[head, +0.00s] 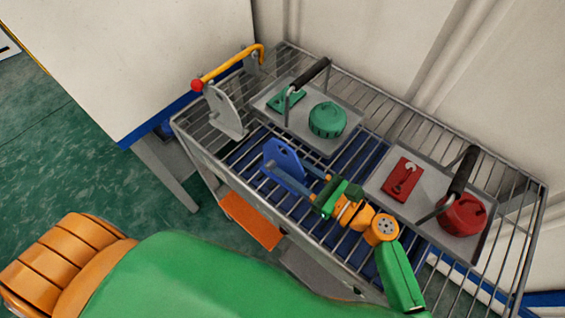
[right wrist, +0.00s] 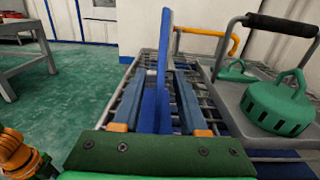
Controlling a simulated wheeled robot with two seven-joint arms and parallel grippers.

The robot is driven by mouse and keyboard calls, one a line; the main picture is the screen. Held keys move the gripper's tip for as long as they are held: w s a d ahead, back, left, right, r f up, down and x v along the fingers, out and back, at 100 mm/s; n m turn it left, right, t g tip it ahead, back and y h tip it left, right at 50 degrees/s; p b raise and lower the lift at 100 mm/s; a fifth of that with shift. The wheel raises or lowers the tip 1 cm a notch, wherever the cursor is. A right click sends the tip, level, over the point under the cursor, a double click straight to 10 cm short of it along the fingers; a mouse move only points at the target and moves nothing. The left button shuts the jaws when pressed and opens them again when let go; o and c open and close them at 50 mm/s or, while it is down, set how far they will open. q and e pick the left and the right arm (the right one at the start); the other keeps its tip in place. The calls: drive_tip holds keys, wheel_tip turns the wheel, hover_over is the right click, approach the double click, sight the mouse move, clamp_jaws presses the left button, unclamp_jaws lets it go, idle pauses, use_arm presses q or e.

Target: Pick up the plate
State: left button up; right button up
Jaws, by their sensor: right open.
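A blue plate (head: 282,152) stands upright on the wire shelf of the cart in the head view. In the right wrist view the blue plate (right wrist: 164,45) shows nearly edge-on between my fingers. My right gripper (head: 286,168) is open, with one finger on each side of the plate; a gap shows on both sides in the right wrist view (right wrist: 158,75). The plate's lower part is partly hidden by the near finger in the head view.
A grey upright plate (head: 224,112) stands by a yellow bar with a red knob (head: 197,85). A tray (head: 268,98) holds green parts (head: 328,119); another tray (head: 382,186) holds red parts (head: 463,214). A wall borders the cart (head: 537,243) behind.

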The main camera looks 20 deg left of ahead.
drive_tip(key=shift+s, duration=0.1)
clamp_jaws()
drive_tip(key=shift+r, duration=0.1)
idle(1.1)
